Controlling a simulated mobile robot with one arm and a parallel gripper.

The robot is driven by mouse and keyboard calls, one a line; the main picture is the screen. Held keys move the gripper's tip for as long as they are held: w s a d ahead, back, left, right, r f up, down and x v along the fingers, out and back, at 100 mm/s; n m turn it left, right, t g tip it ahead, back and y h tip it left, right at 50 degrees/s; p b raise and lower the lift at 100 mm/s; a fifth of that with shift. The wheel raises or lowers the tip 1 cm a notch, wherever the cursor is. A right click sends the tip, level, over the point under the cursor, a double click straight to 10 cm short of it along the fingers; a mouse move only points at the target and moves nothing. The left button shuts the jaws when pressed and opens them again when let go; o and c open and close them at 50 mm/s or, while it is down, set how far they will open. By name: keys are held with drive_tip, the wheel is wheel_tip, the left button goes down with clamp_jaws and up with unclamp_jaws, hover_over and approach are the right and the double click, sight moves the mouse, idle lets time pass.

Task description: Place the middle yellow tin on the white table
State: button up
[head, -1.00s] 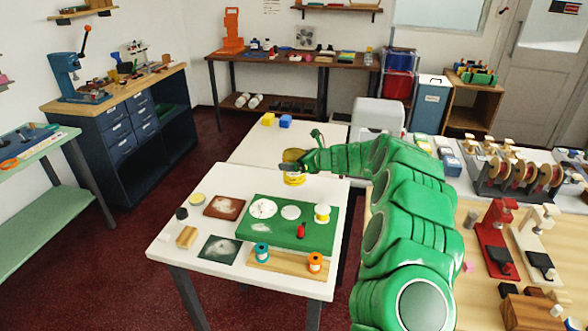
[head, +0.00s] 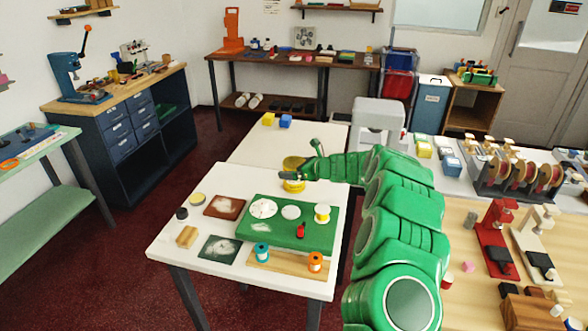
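My gripper (head: 292,175) is at the far edge of the near white table (head: 172,243), reaching in from the right. A yellow tin (head: 294,186) is in it, with yellow showing above and below the dark finger. The gripper appears shut on the tin, though the finger hides its middle. The tin looks upright, over or at the table's back edge; I cannot tell whether its base touches the tabletop. Another white table (head: 250,150) adjoins behind.
A green mat (head: 262,240) with white discs, a white-and-yellow spool (head: 322,214) and a red bottle (head: 300,231) lies in front of the tin. A yellow block (head: 268,119) and a blue block (head: 285,121) stand on the rear table, otherwise mostly clear.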

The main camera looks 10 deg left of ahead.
drive_tip(key=shift+r, duration=0.1)
drive_tip(key=shift+d+r, duration=0.1)
drive_tip(key=shift+d, duration=0.05)
drive_tip(key=v, duration=1.1)
drive_tip(key=shift+s+d, duration=0.2)
drive_tip(key=shift+d, duration=0.05)
drive_tip(key=shift+r, duration=0.1)
drive_tip(key=shift+s+r, duration=0.1)
